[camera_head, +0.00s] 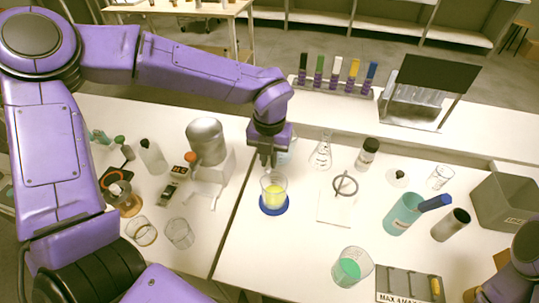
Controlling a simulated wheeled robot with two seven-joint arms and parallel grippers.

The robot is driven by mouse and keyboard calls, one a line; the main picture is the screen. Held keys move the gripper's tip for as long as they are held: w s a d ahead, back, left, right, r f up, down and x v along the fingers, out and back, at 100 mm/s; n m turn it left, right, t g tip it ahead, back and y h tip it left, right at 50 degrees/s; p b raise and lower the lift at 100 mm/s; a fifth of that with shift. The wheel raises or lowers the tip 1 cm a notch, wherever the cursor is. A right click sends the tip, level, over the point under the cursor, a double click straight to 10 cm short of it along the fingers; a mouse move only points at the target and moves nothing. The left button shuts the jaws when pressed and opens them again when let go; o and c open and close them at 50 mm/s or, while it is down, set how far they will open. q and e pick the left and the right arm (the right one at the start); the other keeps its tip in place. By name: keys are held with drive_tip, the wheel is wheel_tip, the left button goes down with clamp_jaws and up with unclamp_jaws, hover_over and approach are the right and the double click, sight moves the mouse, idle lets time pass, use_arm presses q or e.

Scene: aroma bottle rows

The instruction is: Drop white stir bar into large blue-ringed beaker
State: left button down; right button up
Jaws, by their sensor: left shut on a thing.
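A glass beaker (274,186) with yellow liquid stands upright near the middle of the table. A blue ring (274,208) goes around its base. My left gripper (266,164) comes down from above and is right over the beaker's mouth, fingers pointing down. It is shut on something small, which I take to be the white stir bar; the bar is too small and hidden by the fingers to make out. Only part of my right arm shows at the lower right edge; its gripper is out of view.
A conical flask (322,152) and a ring stand (344,186) are right of the beaker. A teal beaker (402,215) and a green-filled beaker (350,268) stand further right and in front. Left are a silver-topped device (207,142) and empty glassware (179,233).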

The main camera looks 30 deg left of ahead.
sight(269, 163)
use_arm(q)
drive_tip(key=shift+r, duration=0.15)
drive_tip(key=c, duration=1.5)
unclamp_jaws()
drive_tip(key=shift+s, duration=0.15)
drive_tip(key=shift+c, duration=0.2)
drive_tip(key=o, duration=0.5)
wheel_tip(269, 163, up, 10)
drive_tip(key=shift+r+b, duration=0.25)
drive_tip(key=shift+b, duration=0.2)
